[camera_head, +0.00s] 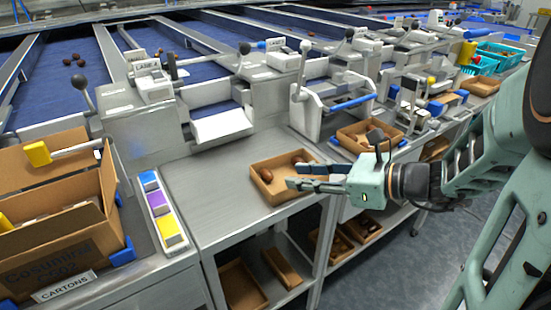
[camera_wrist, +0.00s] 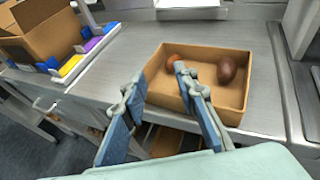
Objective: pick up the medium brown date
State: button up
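Two brown dates lie in a shallow open cardboard tray (camera_head: 283,194) on the metal bench. The left date (camera_head: 266,176) is a reddish, medium brown in the wrist view (camera_wrist: 172,62). The right date (camera_head: 298,158) looks larger and darker in the wrist view (camera_wrist: 227,69). My gripper (camera_head: 293,176) is open and empty, its fingers apart above the tray's near side. In the wrist view, one fingertip overlaps the tray (camera_wrist: 233,112) close to the left date, and the other finger is outside the tray's left wall. Neither date is between the fingers.
A cardboard carton (camera_head: 90,242) and a strip of blue, purple and yellow blocks (camera_head: 162,215) stand to the left. Another cardboard tray (camera_head: 350,140) lies to the right, with lane machines (camera_head: 152,80) behind. Bare bench (camera_head: 210,185) lies left of the tray.

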aim_at(272, 175)
jog(key=shift+w+d+f+m+t, duration=0.15)
jog(key=shift+w+f+m+t, duration=0.15)
jog(key=shift+w+f+m, duration=0.4)
jog(key=b+x, duration=0.1)
jog(key=x, duration=0.3)
jog(key=shift+w+d, duration=0.1)
jog(key=shift+f+b+x, duration=0.2)
jog(key=shift+b+x, duration=0.3)
jog(key=shift+x, duration=0.85)
jog(key=shift+f+b+x, duration=0.2)
jog(key=shift+b+x, duration=0.25)
jog(key=shift+x, duration=0.95)
jog(key=shift+d, duration=0.15)
jog(key=c, duration=0.4)
